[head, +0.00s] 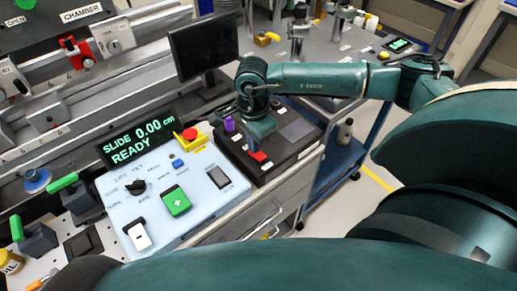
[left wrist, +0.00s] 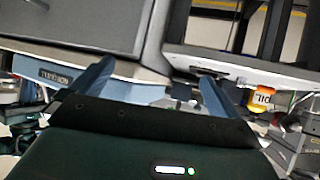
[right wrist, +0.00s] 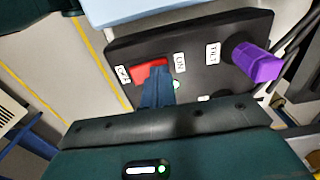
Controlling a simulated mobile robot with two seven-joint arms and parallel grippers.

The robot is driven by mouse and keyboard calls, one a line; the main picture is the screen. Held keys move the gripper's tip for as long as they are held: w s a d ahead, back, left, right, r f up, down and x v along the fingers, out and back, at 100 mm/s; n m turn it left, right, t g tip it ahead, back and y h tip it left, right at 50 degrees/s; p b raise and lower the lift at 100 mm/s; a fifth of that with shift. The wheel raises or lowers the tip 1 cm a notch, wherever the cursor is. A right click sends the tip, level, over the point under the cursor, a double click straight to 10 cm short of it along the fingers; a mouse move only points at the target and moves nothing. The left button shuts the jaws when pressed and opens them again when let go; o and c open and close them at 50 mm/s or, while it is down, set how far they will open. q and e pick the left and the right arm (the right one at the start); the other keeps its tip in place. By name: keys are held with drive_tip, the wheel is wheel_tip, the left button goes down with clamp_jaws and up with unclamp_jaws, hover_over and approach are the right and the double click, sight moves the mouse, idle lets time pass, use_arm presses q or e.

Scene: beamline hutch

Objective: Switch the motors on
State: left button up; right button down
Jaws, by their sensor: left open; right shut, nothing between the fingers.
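A black control box (head: 290,158) carries a red rocker switch (head: 260,156) and a purple knob (head: 229,124). In the right wrist view the red switch (right wrist: 150,72) lies between an OFF label and an ON label, and a small green light (right wrist: 176,86) shows beside it. The purple knob (right wrist: 256,62) is labelled TILT. My right gripper (head: 252,152) is shut and empty; its fingertips (right wrist: 157,80) are at the switch's ON side and hide part of it. I cannot tell whether they touch. My left gripper (left wrist: 155,72) is open and empty, away from the box.
A monitor (head: 203,48) stands behind. A blue cart (head: 345,155) stands right.

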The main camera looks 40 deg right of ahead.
wheel_tip(320, 180, up, 7)
drive_tip(key=p, duration=0.4)
idle(0.4)
drive_tip(key=shift+s, duration=0.1)
idle(0.4)
